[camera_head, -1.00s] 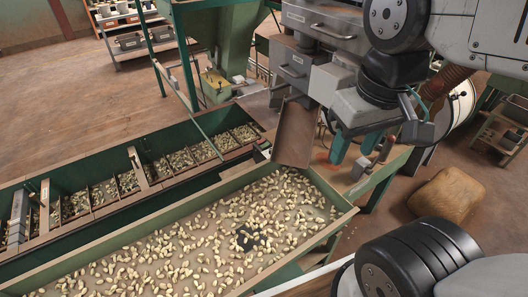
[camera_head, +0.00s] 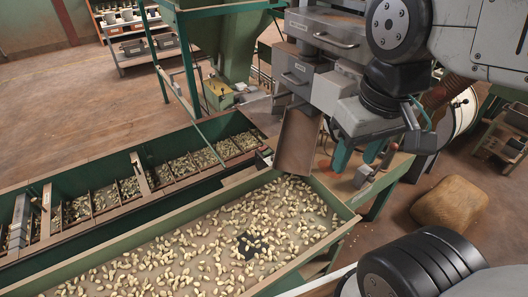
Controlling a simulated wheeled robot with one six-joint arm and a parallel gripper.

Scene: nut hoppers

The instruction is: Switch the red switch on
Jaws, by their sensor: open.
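My gripper (camera_head: 358,153) hangs from the wrist at upper right, with two teal fingers pointing down and a gap between them. It is open and I see nothing held in it. Just below and right of the fingers, on a bench top, is a small grey block (camera_head: 362,175) with a lever-like handle (camera_head: 383,162) that looks dull reddish. This may be the red switch; it is too small to tell its position. I cannot tell whether the fingers touch it. An orange-red patch (camera_head: 323,163) also shows on the bench left of the fingers.
A sloping metal chute (camera_head: 298,140) stands left of the gripper, below grey drawers (camera_head: 325,30). A green-edged trough of nuts (camera_head: 110,250) fills the lower left, with a divided hopper (camera_head: 75,180) behind it. A brown sack (camera_head: 450,203) lies on the floor at right.

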